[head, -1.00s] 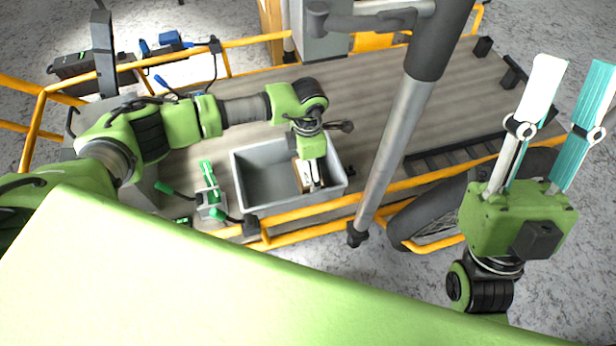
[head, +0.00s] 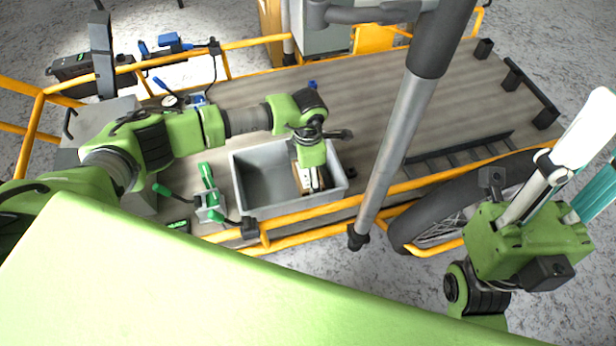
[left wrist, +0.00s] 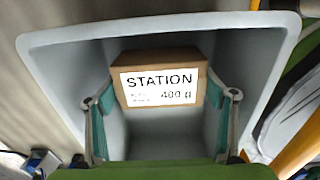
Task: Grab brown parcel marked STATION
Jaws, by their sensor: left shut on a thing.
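The brown parcel (left wrist: 135,66) bears a white label reading STATION and 400 g. In the left wrist view it sits between the teal pads of my left gripper (left wrist: 160,93), which is shut on its two sides. The parcel is inside the grey bin (left wrist: 60,70), whose walls rise around it. In the head view my left gripper (head: 315,180) points down into the right part of the grey bin (head: 245,180), mostly covering the parcel. My right gripper (head: 582,165) is at the far right, its fingers apart and empty, partly cut off by the frame edge.
The bin stands on a wooden cargo deck (head: 440,95) with yellow rails (head: 290,223). A grey post (head: 390,150) rises right of the bin. A green-handled clamp (head: 209,195) is just left of it. A wheel (head: 430,222) lies below the deck's right side.

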